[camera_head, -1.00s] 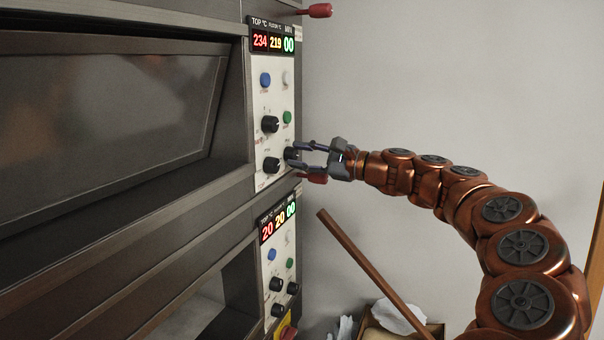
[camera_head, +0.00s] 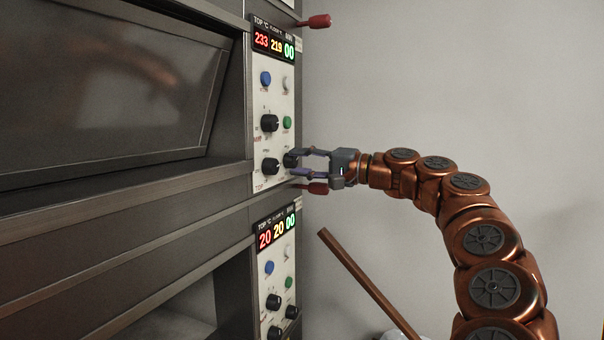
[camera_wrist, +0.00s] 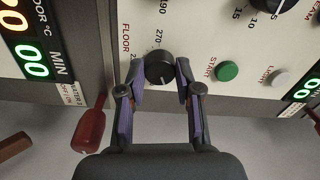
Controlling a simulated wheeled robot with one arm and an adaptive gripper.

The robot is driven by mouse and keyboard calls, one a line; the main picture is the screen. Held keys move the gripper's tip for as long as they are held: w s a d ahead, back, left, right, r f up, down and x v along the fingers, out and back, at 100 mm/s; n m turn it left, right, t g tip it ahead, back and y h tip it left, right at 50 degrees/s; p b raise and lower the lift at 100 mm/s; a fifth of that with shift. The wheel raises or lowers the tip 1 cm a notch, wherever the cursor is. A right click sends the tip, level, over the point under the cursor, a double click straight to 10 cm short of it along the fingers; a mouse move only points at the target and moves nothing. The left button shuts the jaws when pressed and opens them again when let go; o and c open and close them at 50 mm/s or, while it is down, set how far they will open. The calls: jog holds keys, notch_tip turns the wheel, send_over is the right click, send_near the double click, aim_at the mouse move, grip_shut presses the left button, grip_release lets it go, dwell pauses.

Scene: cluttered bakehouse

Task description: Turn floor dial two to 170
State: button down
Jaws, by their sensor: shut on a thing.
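The floor dial (camera_head: 292,158) is a black knob at the lower right of the upper oven panel (camera_head: 262,95). In the wrist view the same dial (camera_wrist: 159,67) sits beside the printed word FLOOR and the scale numbers 270 and 190. My gripper (camera_head: 298,163) reaches it from the right, with one finger on each side of the knob. In the wrist view my gripper (camera_wrist: 159,88) has its fingertips against the dial's sides. The upper display (camera_head: 274,43) reads 233 red, 219 yellow and 00 green. The dial's exact setting is hard to read.
Other black knobs (camera_head: 270,123), a blue button (camera_head: 266,79) and a green start button (camera_wrist: 227,71) are near. A red handle (camera_head: 318,188) lies just below my gripper, another (camera_head: 318,21) above. A wooden pole (camera_head: 365,280) slants below. The wall side is free.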

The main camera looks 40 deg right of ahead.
jog(key=shift+n, duration=0.5)
jog(key=c, duration=0.8)
grip_release()
jog(key=v, duration=1.2)
jog(key=shift+d, duration=0.1)
